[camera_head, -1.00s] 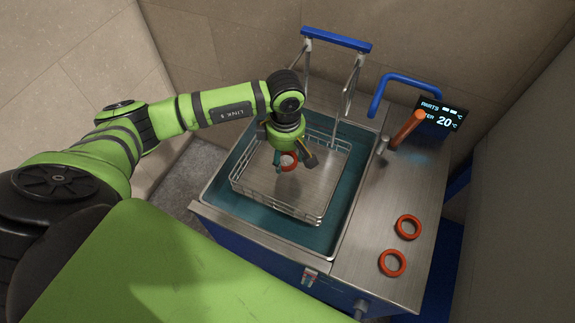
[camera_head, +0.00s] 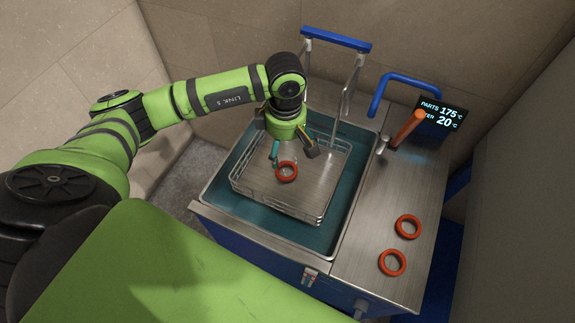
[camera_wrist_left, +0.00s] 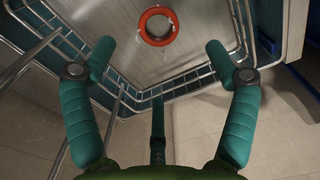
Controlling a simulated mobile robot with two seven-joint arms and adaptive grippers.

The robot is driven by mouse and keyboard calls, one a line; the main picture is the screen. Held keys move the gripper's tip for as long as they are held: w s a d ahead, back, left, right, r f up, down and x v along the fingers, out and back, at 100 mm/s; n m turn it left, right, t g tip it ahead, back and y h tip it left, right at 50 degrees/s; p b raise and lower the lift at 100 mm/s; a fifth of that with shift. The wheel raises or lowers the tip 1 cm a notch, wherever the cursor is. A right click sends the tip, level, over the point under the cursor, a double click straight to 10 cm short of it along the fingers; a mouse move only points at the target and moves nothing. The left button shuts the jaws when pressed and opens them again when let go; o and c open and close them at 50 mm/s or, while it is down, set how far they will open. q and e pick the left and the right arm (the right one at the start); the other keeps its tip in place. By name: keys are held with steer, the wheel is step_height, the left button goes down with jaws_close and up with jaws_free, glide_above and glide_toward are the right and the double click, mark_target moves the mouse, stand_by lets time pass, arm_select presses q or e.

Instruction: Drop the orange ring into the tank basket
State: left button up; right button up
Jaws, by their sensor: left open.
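An orange ring (camera_head: 286,171) lies inside the wire tank basket (camera_head: 277,209), on its flat metal floor. The ring also shows in the left wrist view (camera_wrist_left: 158,26), apart from both fingers. My left gripper (camera_head: 291,152) is above the basket, with its fingers spread and nothing between them. Its two green padded fingers (camera_wrist_left: 160,50) stand wide apart in the wrist view. My right gripper is in neither current view.
Two more orange rings (camera_head: 408,227) (camera_head: 392,263) lie on the steel top right of the tank (camera_head: 337,243). A blue handle frame (camera_head: 337,39) rises behind the basket.

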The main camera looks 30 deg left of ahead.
arm_select(q)
step_height(320, 180, up, 8)
steer(key=shift+s, duration=0.1)
stand_by(0.6)
